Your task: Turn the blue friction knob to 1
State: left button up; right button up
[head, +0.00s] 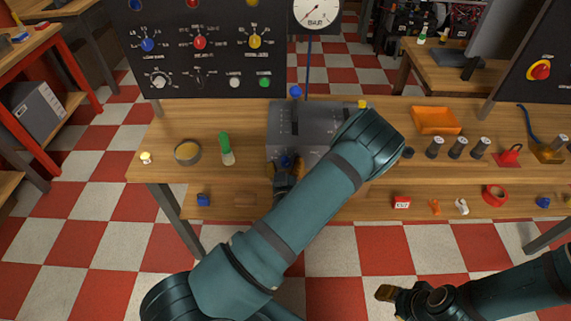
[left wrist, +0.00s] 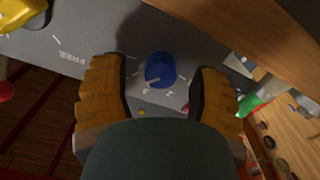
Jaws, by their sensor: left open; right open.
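The blue friction knob (left wrist: 160,70) sits on the grey face of the lever box in the left wrist view. A short pale line shows on its lower left side, and the numerals 3 and 2 are printed below it; I cannot read which numeral the line meets. In the head view the knob (head: 285,160) is low on the grey box (head: 283,118). My left gripper (head: 285,173) is open, with its yellow-brown fingers (left wrist: 162,95) on either side of the knob and gaps visible. My right gripper (head: 387,293) is open and empty at the lower right, away from the bench.
My left forearm covers the box's right side. A green-capped bottle (head: 227,150) and a round dish (head: 187,152) stand left of the box. An orange tray (head: 435,120) and several grey cylinders are to its right. A black control panel (head: 205,70) rises behind the bench.

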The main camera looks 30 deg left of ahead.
pick_arm(q)
jog(key=shift+w+a, duration=0.2)
jog(key=shift+w, duration=0.1)
jog(key=shift+c, duration=0.4)
grip_shut()
jog(key=shift+r, duration=0.1)
